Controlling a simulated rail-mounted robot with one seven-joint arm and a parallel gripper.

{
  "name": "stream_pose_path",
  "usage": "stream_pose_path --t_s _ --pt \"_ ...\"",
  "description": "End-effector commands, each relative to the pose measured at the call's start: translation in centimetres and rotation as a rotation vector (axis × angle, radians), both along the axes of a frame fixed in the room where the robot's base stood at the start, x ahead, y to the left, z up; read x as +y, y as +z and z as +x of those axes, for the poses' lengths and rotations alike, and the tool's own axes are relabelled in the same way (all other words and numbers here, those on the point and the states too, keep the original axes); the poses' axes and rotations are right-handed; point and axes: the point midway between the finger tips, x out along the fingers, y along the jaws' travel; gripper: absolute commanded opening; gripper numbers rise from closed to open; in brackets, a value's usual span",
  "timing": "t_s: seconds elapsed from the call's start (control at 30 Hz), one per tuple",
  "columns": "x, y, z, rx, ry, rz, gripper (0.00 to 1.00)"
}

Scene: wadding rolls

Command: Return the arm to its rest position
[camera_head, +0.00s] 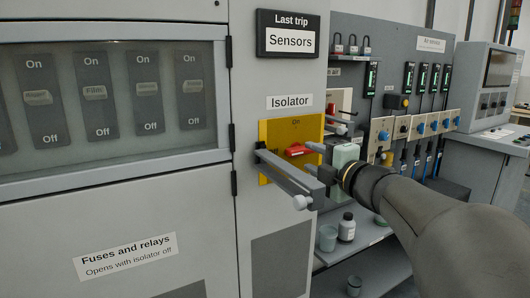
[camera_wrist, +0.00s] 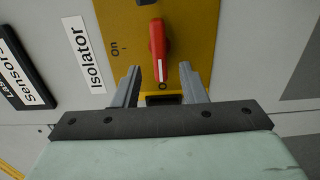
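My gripper (camera_head: 307,157) is in front of the yellow isolator plate (camera_head: 275,134), its arm reaching in from the lower right. In the wrist view my gripper (camera_wrist: 160,67) is open, with its two grey fingers apart and nothing held. The red isolator knob (camera_head: 298,151) is just beyond the fingertips. In the wrist view the knob (camera_wrist: 158,48) lies in line with the gap, its white mark toward a mostly hidden label starting with O. "On" is off to one side. I cannot tell the exact gap between fingers and knob.
A panel with several blue knobs (camera_head: 408,128) stands to the right. A white bottle (camera_head: 347,228) and a cup (camera_head: 328,238) stand on a shelf below. The closed fuse door (camera_head: 110,215) is at left.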

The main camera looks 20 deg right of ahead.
Motion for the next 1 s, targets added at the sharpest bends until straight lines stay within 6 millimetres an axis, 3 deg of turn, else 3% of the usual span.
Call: stream_pose_path --t_s 0.2,0.67,0.77,0.87,1.0 --pt "-0.2 0.0 -1.9 0.001 0.000 0.000 0.38" --pt "-0.1 0.3 -1.9 -0.007 0.003 0.006 0.38" --pt "0.9 2.4 -1.1 -0.057 0.025 0.055 0.38" --pt "3.4 6.8 0.2 -0.156 0.090 0.171 0.38" --pt "11.1 13.7 2.3 -0.254 0.295 0.389 0.38"
